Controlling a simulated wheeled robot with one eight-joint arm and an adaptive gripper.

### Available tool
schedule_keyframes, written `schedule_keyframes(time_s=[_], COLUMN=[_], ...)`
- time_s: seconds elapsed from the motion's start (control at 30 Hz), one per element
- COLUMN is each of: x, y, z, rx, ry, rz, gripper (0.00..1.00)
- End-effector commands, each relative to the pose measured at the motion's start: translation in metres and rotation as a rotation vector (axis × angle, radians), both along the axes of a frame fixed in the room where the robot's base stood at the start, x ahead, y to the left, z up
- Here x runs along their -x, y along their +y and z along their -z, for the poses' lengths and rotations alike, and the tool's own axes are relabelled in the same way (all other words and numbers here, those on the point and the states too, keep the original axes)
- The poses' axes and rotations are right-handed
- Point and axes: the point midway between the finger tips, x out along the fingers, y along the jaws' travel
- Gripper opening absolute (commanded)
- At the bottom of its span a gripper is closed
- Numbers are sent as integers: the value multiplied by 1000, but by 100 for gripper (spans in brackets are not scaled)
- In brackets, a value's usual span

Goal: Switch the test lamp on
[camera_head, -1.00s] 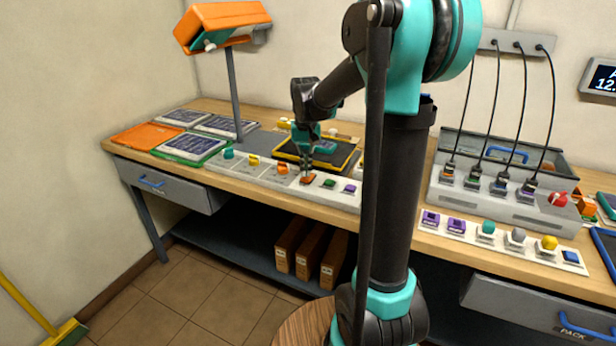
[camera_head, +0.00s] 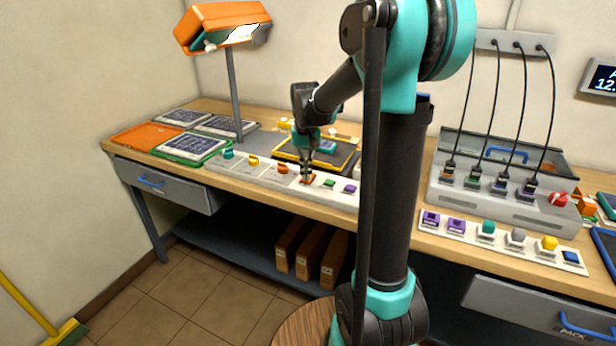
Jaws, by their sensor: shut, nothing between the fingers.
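The test lamp (camera_head: 222,18) has an orange hood on a grey post (camera_head: 235,95) at the back left of the bench. Its underside glows white, so it is lit. My gripper (camera_head: 306,179) is shut and points down. Its tip is at the orange-red rocker switch (camera_head: 309,182) on the white control strip, and appears to touch it. The fingers cover part of that switch. On the same strip are a green switch (camera_head: 329,183) and a purple switch (camera_head: 350,188) to the right, and teal, yellow and orange knobs to the left.
A yellow-edged black tray (camera_head: 345,160) lies behind the gripper. Panels (camera_head: 190,146) and an orange mat (camera_head: 147,135) lie at the left. A charger station (camera_head: 470,205) with several cables stands at the right, behind another control strip (camera_head: 500,250).

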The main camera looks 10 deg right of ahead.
Motion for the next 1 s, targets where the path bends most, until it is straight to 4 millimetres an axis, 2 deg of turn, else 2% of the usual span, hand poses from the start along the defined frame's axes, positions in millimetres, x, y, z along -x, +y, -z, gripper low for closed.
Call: schedule_keyframes(time_s=[0.17,1.0], x=[0,0], y=[0,0], z=[-3,-63], rx=[0,0], ry=[-1,0], rz=[0,0], gripper=[0,0])
